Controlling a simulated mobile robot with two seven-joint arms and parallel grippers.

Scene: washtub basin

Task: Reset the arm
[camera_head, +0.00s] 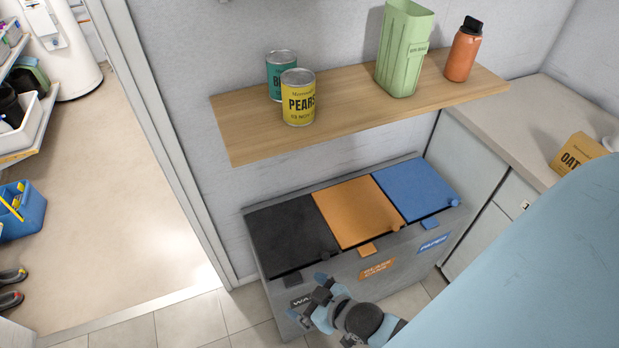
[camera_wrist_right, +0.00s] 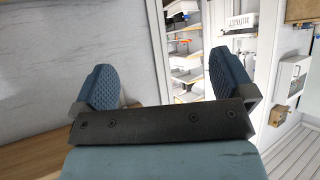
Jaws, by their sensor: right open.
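My right gripper (camera_head: 310,297) is low in the head view, in front of the sorting bin unit, near its front left part. The right wrist view shows the same gripper (camera_wrist_right: 161,88) with its two blue padded fingers wide apart and nothing between them. My left gripper is in neither view. The grey bin unit has a black lid (camera_head: 290,237), an orange lid (camera_head: 357,211) and a blue lid (camera_head: 416,189), all closed. I cannot tell whether the gripper touches the unit's front.
A wooden shelf (camera_head: 350,117) above the bins holds a yellow pears can (camera_head: 298,98), a teal can (camera_head: 275,67), a green container (camera_head: 405,50) and an orange bottle (camera_head: 463,52). A counter (camera_head: 505,130) stands right. A doorway opens left; the tiled floor (camera_head: 185,318) is clear.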

